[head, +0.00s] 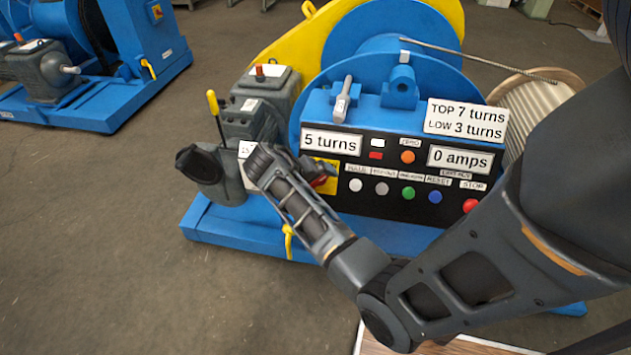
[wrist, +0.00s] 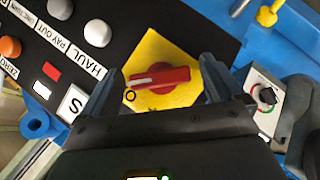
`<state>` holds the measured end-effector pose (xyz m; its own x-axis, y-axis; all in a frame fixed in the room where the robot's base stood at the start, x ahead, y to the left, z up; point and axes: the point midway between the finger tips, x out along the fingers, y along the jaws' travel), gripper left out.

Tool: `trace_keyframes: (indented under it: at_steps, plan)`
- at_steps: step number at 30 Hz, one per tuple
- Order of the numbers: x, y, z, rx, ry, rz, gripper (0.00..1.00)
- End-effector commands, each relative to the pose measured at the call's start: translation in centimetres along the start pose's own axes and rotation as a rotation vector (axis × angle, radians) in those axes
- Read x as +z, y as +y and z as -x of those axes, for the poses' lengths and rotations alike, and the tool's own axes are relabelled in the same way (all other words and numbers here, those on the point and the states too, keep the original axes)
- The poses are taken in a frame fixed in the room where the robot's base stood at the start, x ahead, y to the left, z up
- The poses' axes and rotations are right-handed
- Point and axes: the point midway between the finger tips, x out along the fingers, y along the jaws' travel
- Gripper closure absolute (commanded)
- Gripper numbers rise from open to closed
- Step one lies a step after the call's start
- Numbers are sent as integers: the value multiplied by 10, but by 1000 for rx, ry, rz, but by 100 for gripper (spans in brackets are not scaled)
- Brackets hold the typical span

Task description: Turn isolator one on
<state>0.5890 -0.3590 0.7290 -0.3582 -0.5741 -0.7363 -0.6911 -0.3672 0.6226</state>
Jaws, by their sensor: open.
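A red rotary switch handle (wrist: 172,79) sits on a yellow plate (wrist: 160,50) in the wrist view. Its white pointer line is at the left end, close to an "O" mark. The handle lies nearly level in that picture. My gripper (wrist: 158,66) is open, with one finger on each side of the handle and a visible gap to both ends. In the head view the yellow plate (head: 327,168) and red handle (head: 320,183) are partly behind my arm.
Push buttons, including a green one (head: 408,193) and a red one (head: 470,206), sit on the black panel. A separate small dial (wrist: 267,95) is to the right in the wrist view. A yellow-knobbed lever (head: 213,103) stands left of the panel.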

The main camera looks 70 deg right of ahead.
Motion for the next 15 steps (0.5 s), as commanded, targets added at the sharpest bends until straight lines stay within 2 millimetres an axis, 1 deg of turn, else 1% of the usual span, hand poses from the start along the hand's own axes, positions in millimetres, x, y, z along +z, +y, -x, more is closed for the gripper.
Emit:
trace_keyframes:
  at_steps: [2, 5, 15]
  plan:
    - [0, 0, 2, 0, 1, 0, 5]
    - [-1, 0, 10, 0, 3, 0, 5]
    - [-1, 0, 62, -1, 3, 0, 5]
